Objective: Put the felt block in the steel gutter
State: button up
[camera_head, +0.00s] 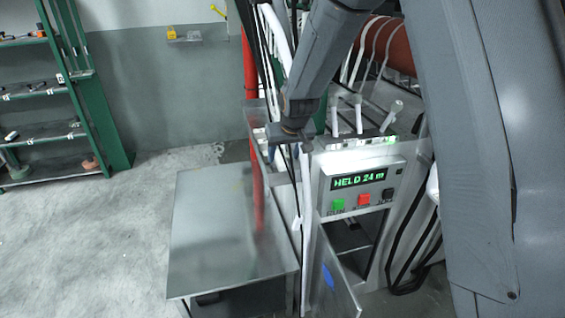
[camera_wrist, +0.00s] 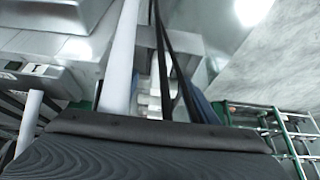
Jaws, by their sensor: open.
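My gripper (camera_head: 290,138) is open and points downward beside the machine's control panel, with white and dark webbing strands close by. Its dark body (camera_wrist: 150,150) fills the bottom of the wrist view, where its fingertips cannot be made out. I see nothing clearly held in it. A narrow steel ledge or channel (camera_head: 256,128) runs just left of the gripper; I cannot tell for sure whether it is the steel gutter. I cannot identify the felt block in either view. It may be hidden by my arm or the machine.
A bare steel table (camera_head: 225,232) stands left of the machine. The control panel (camera_head: 358,182) reads "HELD 24 m" above green, red and black buttons. Green shelving (camera_head: 75,95) stands far left. Floor between shelving and table is clear.

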jog(key=a+b+v, duration=0.1)
jog(key=v, duration=0.5)
jog(key=s+d+f+g+b, duration=0.1)
jog(key=s+d, duration=0.3)
jog(key=s, duration=0.5)
jog(key=s+d+f+m+g, duration=0.1)
jog(key=s+d+f, duration=0.3)
jog(key=s, duration=0.5)
jog(key=s+d+f+m+g+h+b, duration=0.1)
jog(key=s+d+f+g, duration=0.1)
jog(key=s+d, duration=0.4)
jog(key=s+f, duration=0.1)
jog(key=s, duration=0.2)
jog(key=shift+s+f+b, duration=0.2)
jog(key=shift+s+b, duration=0.1)
jog(key=shift+s, duration=0.1)
